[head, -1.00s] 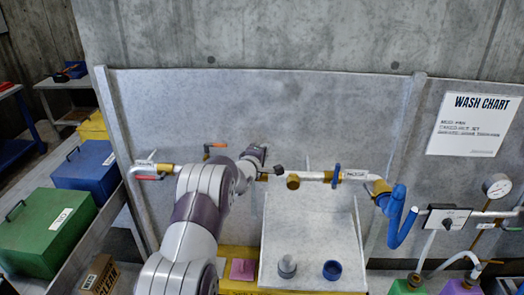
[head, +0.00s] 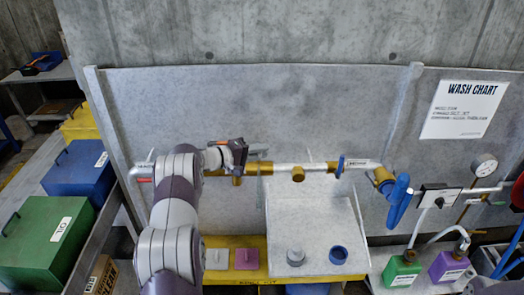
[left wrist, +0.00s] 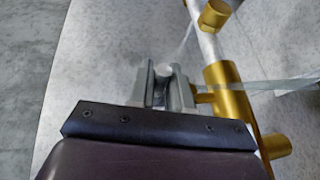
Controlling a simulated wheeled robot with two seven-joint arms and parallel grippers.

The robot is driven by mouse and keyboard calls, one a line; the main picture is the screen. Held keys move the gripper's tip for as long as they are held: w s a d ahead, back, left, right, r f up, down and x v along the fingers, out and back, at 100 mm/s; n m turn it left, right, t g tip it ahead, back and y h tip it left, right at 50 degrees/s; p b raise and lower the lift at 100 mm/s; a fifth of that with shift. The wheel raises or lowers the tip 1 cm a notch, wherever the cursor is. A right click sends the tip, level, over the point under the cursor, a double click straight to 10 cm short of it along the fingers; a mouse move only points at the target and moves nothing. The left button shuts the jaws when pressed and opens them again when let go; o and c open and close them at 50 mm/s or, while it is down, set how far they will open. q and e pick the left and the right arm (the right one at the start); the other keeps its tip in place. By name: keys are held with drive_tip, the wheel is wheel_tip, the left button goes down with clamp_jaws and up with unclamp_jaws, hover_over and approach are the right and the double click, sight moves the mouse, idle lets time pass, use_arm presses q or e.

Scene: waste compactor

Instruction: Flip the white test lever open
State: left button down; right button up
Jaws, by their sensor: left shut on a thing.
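My left gripper (head: 241,153) is at the pipe run on the back panel, just above the brass fitting left of centre. In the left wrist view its two grey fingers (left wrist: 163,84) are shut on a small pale piece (left wrist: 162,70), which looks like the white test lever. Its tip shows between the fingers; the rest is hidden by them. The brass valve body (left wrist: 221,88) is right beside the fingers in that view. In the head view the gripper hides the lever, so I cannot tell its angle. My right gripper is not in view.
An orange-handled lever (head: 219,142) is close to the gripper's left. A sloped grey tray (head: 312,215) is below. The panel above the pipe is clear.

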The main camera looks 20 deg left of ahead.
use_arm(q)
drive_tip(key=shift+s+a+f+m+g+h, duration=0.1)
drive_tip(key=shift+a+m+g+h, duration=0.05)
drive_tip(key=shift+m+g+h, duration=0.25)
drive_tip(key=c, duration=1.1)
unclamp_jaws()
drive_tip(key=b+v, duration=0.6)
drive_tip(key=v, duration=0.6)
drive_tip(key=shift+s+a, duration=0.2)
drive_tip(key=shift+s, duration=0.05)
